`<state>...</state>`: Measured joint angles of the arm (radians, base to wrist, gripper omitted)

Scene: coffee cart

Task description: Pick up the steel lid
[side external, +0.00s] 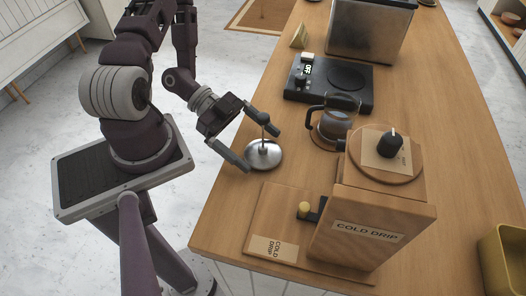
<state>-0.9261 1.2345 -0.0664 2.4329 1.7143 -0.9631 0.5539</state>
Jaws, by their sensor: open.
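The steel lid (265,158) is a round, shiny dome with a thin upright stem. It lies on the wooden counter (225,215) near the counter's left edge. My gripper (262,146) is open, with one finger at the lid's left side and the other over its upper right, by the stem. The fingers are on either side of the lid's stem in this view. I cannot tell whether either finger touches the lid.
A wooden cold drip stand (368,232) stands close in front of the lid. A glass jug (338,122) is to its right. A black scale (328,83) and a steel box (369,32) are farther back. A yellow bin (503,262) is at the lower right.

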